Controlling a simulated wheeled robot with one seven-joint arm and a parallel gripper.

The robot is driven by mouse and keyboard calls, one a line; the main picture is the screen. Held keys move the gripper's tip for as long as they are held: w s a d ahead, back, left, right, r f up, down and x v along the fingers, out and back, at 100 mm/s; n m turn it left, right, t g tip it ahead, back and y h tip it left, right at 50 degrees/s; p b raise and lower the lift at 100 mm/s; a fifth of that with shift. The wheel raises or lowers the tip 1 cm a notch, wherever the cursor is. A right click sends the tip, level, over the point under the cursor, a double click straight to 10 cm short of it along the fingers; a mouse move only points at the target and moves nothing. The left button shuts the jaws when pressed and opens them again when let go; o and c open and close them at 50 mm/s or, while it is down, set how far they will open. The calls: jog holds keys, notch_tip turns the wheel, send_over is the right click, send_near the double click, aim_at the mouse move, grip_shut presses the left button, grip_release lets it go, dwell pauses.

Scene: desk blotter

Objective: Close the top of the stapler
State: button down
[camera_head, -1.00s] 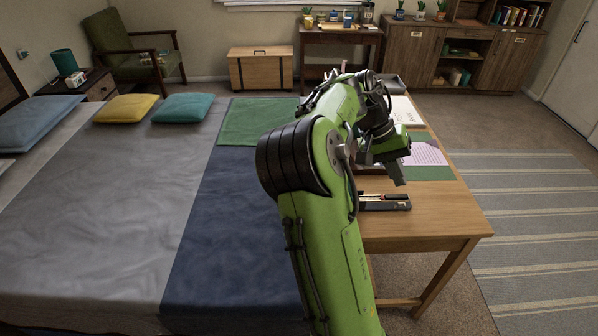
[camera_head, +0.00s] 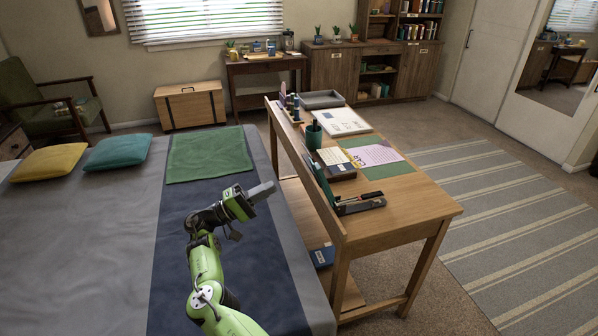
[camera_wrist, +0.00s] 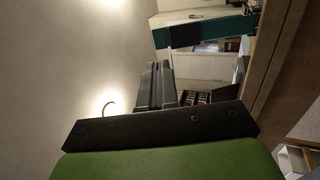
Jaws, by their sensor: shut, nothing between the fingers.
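The stapler (camera_head: 360,206) lies on the near end of the wooden desk, its long black base flat on the top. A dark teal panel (camera_head: 322,184) stands steeply at its left end; it looks like the stapler's raised top. A teal and black strip (camera_wrist: 173,37), likely the same top, crosses the upper part of the wrist view. My gripper (camera_head: 266,190) is shut and empty, left of the desk over the bed, with a clear gap to the stapler. The stapler's base cannot be made out in the wrist view.
The desk (camera_head: 425,200) has a raised back board (camera_head: 318,195) between my gripper and the stapler. A pen cup (camera_head: 313,134), a calculator-like item (camera_head: 336,163) and papers (camera_head: 374,154) lie beyond the stapler. The desk's near right corner is clear.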

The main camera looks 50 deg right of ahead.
aim_at(323, 184)
jog(key=x, duration=1.1)
jog(key=shift+b, duration=0.3)
